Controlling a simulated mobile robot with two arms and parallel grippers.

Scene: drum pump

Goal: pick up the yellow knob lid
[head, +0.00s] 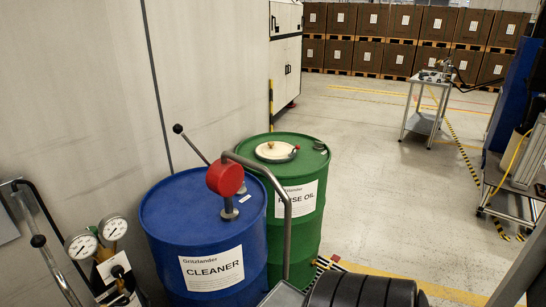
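A pale yellow round lid (277,152) with a small knob lies on top of the green drum (312,245), toward the back left of the drum's top. A small part with a red tip (295,150) sits at the lid's right edge. The green drum stands behind and to the right of a blue drum labelled CLEANER (168,235). Neither of my grippers is in view.
A red hand pump (225,178) stands on the blue drum; its lever points up left and its grey pipe bends down in front of the green drum. Pressure gauges (82,246) are at lower left. A wall is behind the drums. Open floor (385,190) lies right.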

